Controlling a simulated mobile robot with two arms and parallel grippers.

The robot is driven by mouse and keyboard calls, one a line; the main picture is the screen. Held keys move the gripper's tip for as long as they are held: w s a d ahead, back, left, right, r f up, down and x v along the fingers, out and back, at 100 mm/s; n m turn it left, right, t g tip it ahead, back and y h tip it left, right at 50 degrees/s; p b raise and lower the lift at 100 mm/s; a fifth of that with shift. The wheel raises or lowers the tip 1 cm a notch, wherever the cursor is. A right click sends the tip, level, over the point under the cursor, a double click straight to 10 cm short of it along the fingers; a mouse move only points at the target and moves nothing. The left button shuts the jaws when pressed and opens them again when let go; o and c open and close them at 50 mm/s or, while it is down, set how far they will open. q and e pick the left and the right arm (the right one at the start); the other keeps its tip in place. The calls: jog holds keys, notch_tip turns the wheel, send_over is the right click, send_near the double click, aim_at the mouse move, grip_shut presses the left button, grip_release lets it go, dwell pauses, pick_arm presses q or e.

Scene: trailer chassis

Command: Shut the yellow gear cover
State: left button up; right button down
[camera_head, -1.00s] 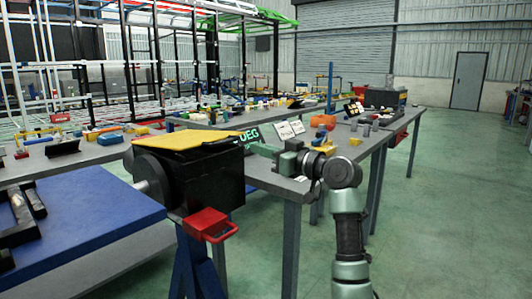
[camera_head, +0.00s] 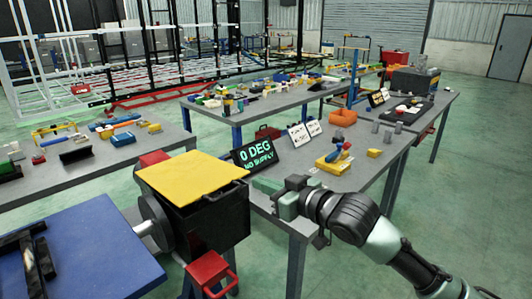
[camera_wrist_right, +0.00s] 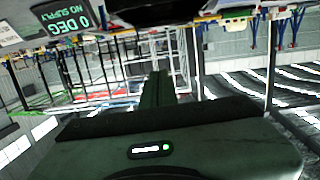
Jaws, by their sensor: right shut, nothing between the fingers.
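The yellow gear cover (camera_head: 197,177) lies as a nearly flat plate on top of the black gear box (camera_head: 222,222) in the head view. Whether it rests fully down along its right edge, I cannot tell. My right gripper (camera_head: 262,187) is just right of the box, near its top right corner, with its fingers pointing left. The fingers are shut and empty. Contact with the box is unclear. In the right wrist view the shut fingers (camera_wrist_right: 157,88) point up the picture toward a dark shape at the top edge. My left gripper is not in view.
A red handle block (camera_head: 208,270) sticks out below the box. A blue table (camera_head: 85,250) stands left. A grey workbench (camera_head: 350,178) behind my right gripper holds a display (camera_head: 258,160) reading "0 DEG NO SUPPLY", an orange bin (camera_head: 343,118) and small parts. Open floor lies right.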

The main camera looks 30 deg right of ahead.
jog(key=p, duration=0.4)
send_over(235, 190)
jog(key=s+a, duration=0.1)
jog(key=s, duration=0.1)
jog(key=f, duration=0.2)
jog(key=shift+s+f, duration=0.2)
jog(key=shift+f, duration=0.75)
jog(key=shift+s+f, duration=0.15)
jog(key=shift+f, duration=0.8)
notch_tip(235, 190, down, 6)
jog(key=s+b, duration=0.1)
jog(key=shift+b, duration=0.4)
jog(key=shift+d+f, duration=0.1)
